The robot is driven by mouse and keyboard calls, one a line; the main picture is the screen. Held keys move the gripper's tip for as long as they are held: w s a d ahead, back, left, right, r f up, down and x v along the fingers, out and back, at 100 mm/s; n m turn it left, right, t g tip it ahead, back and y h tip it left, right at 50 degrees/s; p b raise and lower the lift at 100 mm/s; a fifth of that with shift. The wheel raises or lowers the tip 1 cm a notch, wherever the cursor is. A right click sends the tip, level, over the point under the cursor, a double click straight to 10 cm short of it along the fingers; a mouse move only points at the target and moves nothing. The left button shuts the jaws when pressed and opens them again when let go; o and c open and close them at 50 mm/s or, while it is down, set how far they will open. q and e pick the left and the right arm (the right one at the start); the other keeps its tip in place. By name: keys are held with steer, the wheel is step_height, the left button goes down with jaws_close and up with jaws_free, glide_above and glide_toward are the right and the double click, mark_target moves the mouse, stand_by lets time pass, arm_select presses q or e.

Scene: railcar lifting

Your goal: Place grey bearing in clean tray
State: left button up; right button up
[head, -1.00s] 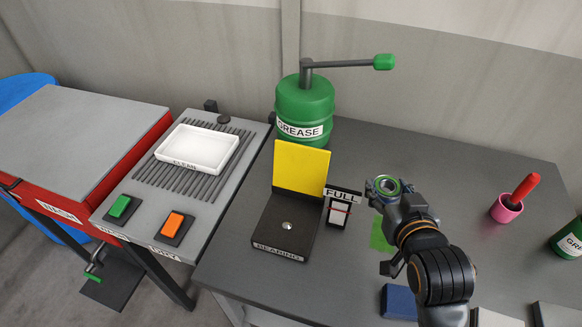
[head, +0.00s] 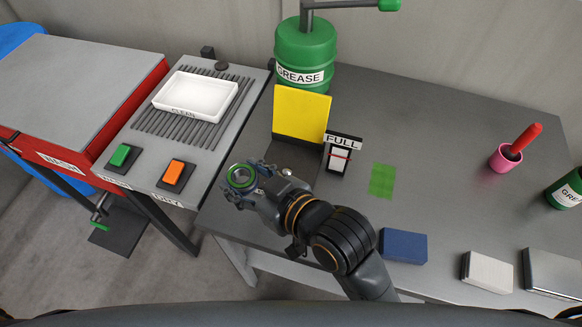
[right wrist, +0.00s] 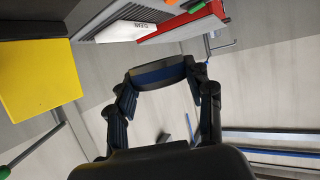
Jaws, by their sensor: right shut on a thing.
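The grey bearing (head: 241,177), a ring with a green band, is held in my right gripper (head: 252,183). The gripper is shut on it, above the table's front left edge. The white clean tray (head: 195,97) is empty. It sits on the ribbed top of the grey stand at the left, farther back and to the left of the bearing. In the right wrist view my right gripper's fingers (right wrist: 160,88) show, but I cannot make out the bearing clearly. My left gripper is not in view.
Green (head: 120,156) and orange (head: 173,173) buttons are at the stand's front. The yellow board (head: 301,114) and green grease drum (head: 304,52) stand right of the tray. A FULL sign (head: 343,142) stands beside the board. The red wash unit (head: 75,90) is at far left.

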steer(key=shift+d, duration=0.1)
steer(key=w+d+f+p, duration=0.1)
steer(key=w+d+f, duration=0.35)
steer(key=w, duration=0.25)
glide_above(294, 172)
steer(key=f, duration=0.2)
steer(key=s+f, duration=0.1)
steer(key=shift+a+f, duration=0.4)
steer(key=shift+w+f, duration=0.2)
steer(key=f, duration=0.1)
steer(key=f+p, duration=0.1)
steer(key=d+f, duration=0.1)
steer(key=shift+w+f+p, duration=0.3)
steer(key=shift+w+p, duration=0.05)
steer(key=shift+w, duration=0.05)
steer(key=shift+a+f, duration=0.1)
steer(key=shift+f, duration=0.1)
steer(key=o, duration=0.9)
steer(key=shift+f, duration=0.2)
steer(key=o, duration=0.5)
steer(key=shift+r, duration=0.1)
steer(key=shift+c, duration=0.2)
